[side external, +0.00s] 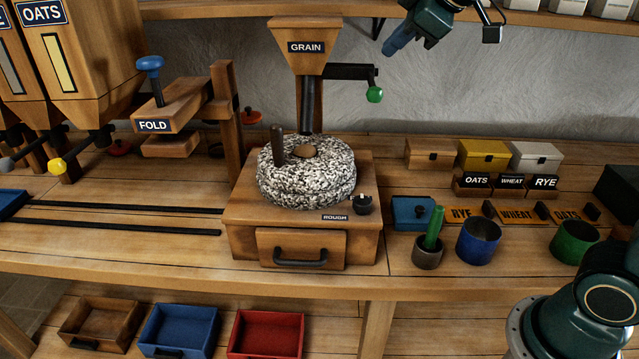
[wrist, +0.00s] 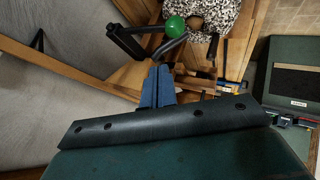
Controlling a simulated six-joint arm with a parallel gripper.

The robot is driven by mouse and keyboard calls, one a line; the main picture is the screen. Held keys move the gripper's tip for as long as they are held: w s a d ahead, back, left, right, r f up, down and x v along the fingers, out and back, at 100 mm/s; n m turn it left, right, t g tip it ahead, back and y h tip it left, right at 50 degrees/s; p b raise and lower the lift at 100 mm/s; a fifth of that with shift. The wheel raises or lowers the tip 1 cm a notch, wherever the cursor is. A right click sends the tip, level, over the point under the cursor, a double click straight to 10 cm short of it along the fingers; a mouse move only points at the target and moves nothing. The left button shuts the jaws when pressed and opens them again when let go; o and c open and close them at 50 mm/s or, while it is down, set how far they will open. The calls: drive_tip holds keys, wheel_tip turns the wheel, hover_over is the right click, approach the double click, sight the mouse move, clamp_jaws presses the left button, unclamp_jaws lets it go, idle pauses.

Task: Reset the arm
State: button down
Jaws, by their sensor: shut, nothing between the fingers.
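My gripper (side external: 392,47) is up high at the top right of the side external view, in front of the grey wall and beside the upper shelf. Its blue fingers (wrist: 157,86) are together in the wrist view, with nothing between them. The grain hopper (side external: 300,47) stands to its left. The hopper's crank with a green knob (side external: 375,95) is below my gripper and apart from it in the side external view. The green knob (wrist: 175,25) also shows beyond the fingertips in the wrist view.
A speckled millstone (side external: 325,180) sits on the wooden mill box (side external: 250,222). On the bench to its right are a blue cup (side external: 478,241), a green cup (side external: 573,242) and a small mortar with a green handle (side external: 428,250). The upper shelf (side external: 560,20) runs close to my gripper.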

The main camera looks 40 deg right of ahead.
drive_tip(key=s+f+m+g, duration=0.1)
drive_tip(key=s+f+m, duration=0.2)
drive_tip(key=s+f, duration=0.3)
drive_tip(key=s+f+m+g, duration=0.2)
drive_tip(key=s+f+m, duration=0.2)
drive_tip(key=s, duration=1.2)
wheel_tip(320, 180, down, 4)
drive_tip(key=shift+a+r+m, duration=0.2)
drive_tip(key=shift+a+m, duration=0.1)
